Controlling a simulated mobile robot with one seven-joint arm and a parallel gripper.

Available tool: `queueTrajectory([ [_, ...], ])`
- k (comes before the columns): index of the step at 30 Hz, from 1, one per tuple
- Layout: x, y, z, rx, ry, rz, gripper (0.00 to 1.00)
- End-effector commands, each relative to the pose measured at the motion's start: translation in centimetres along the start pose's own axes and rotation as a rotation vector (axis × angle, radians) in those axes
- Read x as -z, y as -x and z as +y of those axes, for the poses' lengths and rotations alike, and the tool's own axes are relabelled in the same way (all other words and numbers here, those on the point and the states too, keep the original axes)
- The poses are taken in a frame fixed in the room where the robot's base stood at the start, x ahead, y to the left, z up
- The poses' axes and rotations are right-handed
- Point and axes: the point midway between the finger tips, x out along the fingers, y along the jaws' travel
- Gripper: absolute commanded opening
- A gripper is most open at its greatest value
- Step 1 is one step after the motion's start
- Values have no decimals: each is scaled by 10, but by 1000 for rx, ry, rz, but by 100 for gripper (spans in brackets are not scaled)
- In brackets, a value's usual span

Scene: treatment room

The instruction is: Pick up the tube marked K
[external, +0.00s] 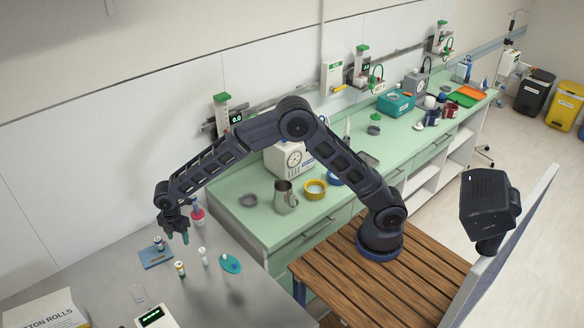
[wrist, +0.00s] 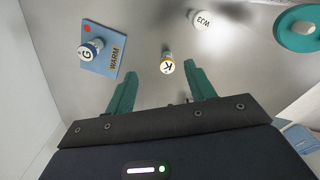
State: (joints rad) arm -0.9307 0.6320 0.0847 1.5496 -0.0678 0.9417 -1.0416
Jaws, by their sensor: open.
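The tube marked K (wrist: 167,65) shows in the wrist view with a white top, a yellow band and a dark letter. It stands on the steel table, and in the external view it is the small yellow-banded tube (external: 180,269). My gripper (wrist: 160,82) is open, its two green fingers spread apart. In the wrist view the tube appears between and slightly beyond the fingertips, touching neither. In the external view my gripper (external: 177,238) hangs above the table, higher than the tube, with nothing in it.
A tube marked G (wrist: 90,48) stands on a blue card reading WARM (wrist: 104,65). A white tube marked W33 (wrist: 201,19) stands right of K. A teal dish (external: 230,264) lies farther right. A red-capped bottle (external: 198,215) stands behind.

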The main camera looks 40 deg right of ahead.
Motion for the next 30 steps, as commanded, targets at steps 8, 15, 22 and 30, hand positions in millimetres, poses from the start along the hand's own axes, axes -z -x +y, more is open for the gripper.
queueTrajectory([
  [8,48,-38,-4,21,112,-4,54],
  [15,48,-59,-4,24,117,-6,54],
  [22,48,-90,-5,22,115,-5,54],
  [30,48,-108,-6,22,116,-6,54],
])
